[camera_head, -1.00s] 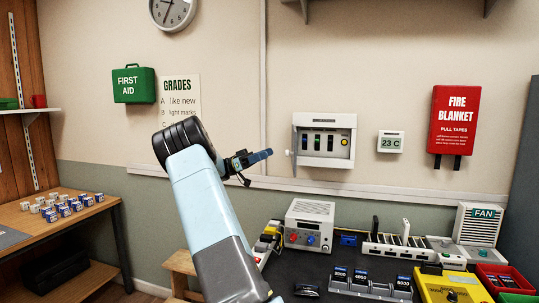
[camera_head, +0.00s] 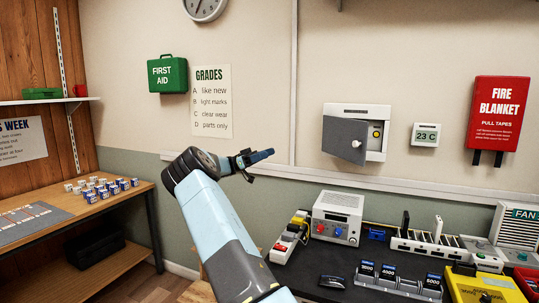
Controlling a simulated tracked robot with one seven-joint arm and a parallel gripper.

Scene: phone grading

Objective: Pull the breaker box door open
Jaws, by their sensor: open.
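The breaker box (camera_head: 376,109) is a white box on the wall, right of centre. Its grey door (camera_head: 338,135) is hinged at the left and stands partly open, slanting out from the box. A small light knob (camera_head: 356,144) is near the door's free edge. A breaker and a yellow part show in the gap at the right; the door hides the rest of the inside. My gripper (camera_head: 262,155) is left of the box, pointing right, open and empty. It is apart from the door, seen from the side.
A white rail runs along the wall below the box. A dark workbench (camera_head: 350,272) below holds a power supply (camera_head: 337,217), racks and a yellow case. A thermostat (camera_head: 425,134) and fire blanket (camera_head: 497,115) hang to the right. The wall between gripper and door is clear.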

